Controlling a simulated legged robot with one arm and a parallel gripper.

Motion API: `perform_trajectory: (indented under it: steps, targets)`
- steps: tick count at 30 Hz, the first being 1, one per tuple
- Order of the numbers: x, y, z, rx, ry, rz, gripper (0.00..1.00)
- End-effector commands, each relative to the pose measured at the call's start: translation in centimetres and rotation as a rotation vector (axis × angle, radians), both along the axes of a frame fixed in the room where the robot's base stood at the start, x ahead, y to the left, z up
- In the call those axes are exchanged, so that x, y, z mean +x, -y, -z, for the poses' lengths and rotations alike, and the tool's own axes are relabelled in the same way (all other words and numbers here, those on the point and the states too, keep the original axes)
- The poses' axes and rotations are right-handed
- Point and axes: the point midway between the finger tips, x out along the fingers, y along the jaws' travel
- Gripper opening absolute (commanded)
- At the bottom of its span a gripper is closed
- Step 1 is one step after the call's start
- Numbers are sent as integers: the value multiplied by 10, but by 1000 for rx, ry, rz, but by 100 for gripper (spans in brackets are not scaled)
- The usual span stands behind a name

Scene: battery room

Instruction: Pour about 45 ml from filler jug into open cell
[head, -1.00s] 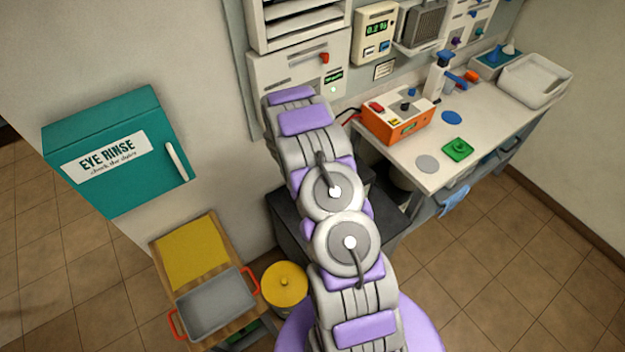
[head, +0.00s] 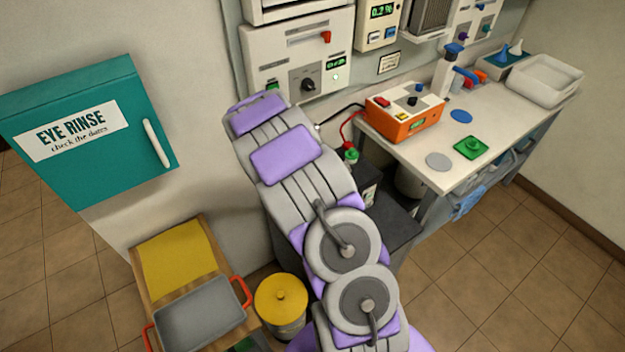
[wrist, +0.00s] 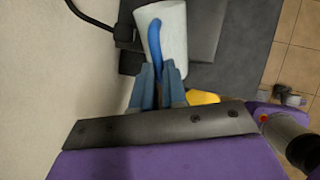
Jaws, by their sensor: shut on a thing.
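In the wrist view my gripper (wrist: 160,95) is shut on the blue handle of a white jug (wrist: 178,28). The jug lies just beyond the fingertips, over a dark grey surface (wrist: 232,40). In the head view my arm hides the gripper and the jug. I cannot make out an open cell or any liquid in either view.
A bench (head: 405,147) at the right holds an orange tester (head: 405,113), a spray bottle (head: 446,72), a green piece (head: 472,147) and a white tray (head: 545,80). A teal eye-rinse cabinet (head: 90,130), yellow-lidded bin (head: 282,296) and grey tray (head: 200,315) are left. Floor at right is clear.

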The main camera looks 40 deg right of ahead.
Motion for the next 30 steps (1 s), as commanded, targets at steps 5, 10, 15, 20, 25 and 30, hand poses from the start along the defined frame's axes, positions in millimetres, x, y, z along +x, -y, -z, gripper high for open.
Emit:
perform_trajectory:
  steps: [5, 10, 15, 20, 25, 30]
  targets:
    - [0, -1, 8, -25, 7, 0, 0]
    - [-1, -1, 10, -53, 15, 1, 0]
    - [0, -3, 13, -81, 22, 0, 0]
    - [-1, -4, 17, -107, 26, 0, 0]
    - [-2, -5, 19, -138, 34, 3, 0]
    - [-2, -8, 20, -207, 50, 0, 0]
